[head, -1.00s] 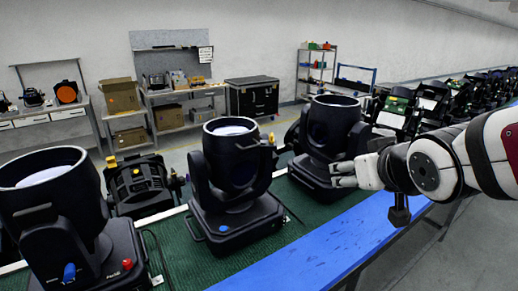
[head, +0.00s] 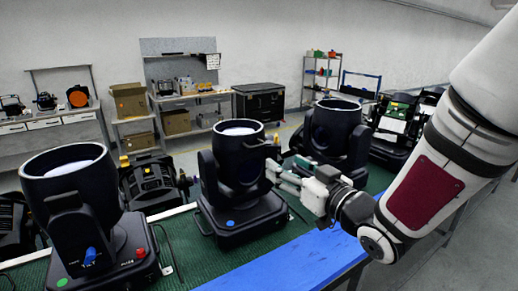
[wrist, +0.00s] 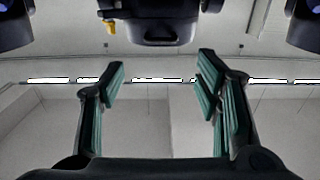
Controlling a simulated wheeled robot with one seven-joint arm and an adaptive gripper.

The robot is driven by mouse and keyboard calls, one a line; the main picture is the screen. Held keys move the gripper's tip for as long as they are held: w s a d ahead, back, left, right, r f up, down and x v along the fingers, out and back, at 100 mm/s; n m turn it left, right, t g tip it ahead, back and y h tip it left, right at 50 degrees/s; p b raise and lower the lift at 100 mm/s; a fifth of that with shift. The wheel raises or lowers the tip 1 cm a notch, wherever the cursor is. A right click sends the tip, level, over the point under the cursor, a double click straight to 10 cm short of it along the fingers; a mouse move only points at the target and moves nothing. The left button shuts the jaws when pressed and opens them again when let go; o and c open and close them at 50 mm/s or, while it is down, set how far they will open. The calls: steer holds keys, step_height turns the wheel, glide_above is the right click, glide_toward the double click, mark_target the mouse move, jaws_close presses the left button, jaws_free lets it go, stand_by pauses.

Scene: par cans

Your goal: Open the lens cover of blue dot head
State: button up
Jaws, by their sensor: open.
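The blue dot head (head: 240,165) stands upright in the middle of the row in the head view. Its blue dot (head: 230,222) is on the front of its base, and a pale disc (head: 238,131) shows inside its top rim. A small orange-yellow part (head: 276,138) sits at the rim's right side. My gripper (head: 272,174) is open and empty, just right of this head's yoke; contact cannot be told. In the wrist view my gripper (wrist: 160,78) has its fingers wide apart with nothing between them. A dark body (wrist: 150,22) with a yellow part (wrist: 108,27) is beyond the fingertips.
A larger-looking head with a green dot (head: 63,282) stands at left, and another black head (head: 335,132) stands behind my gripper at right. They stand on a green belt (head: 190,256) with a blue edge strip (head: 285,264). Shelves and boxes line the far wall.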

steer(key=b, duration=0.5)
glide_toward(259, 146)
steer(key=shift+x, duration=1.1)
steer(key=x, duration=0.8)
steer(key=shift+w+f+p, duration=0.1)
steer(key=shift+f+p, duration=0.05)
steer(key=shift+p, duration=0.25)
jaws_close()
steer(key=shift+a, duration=0.1)
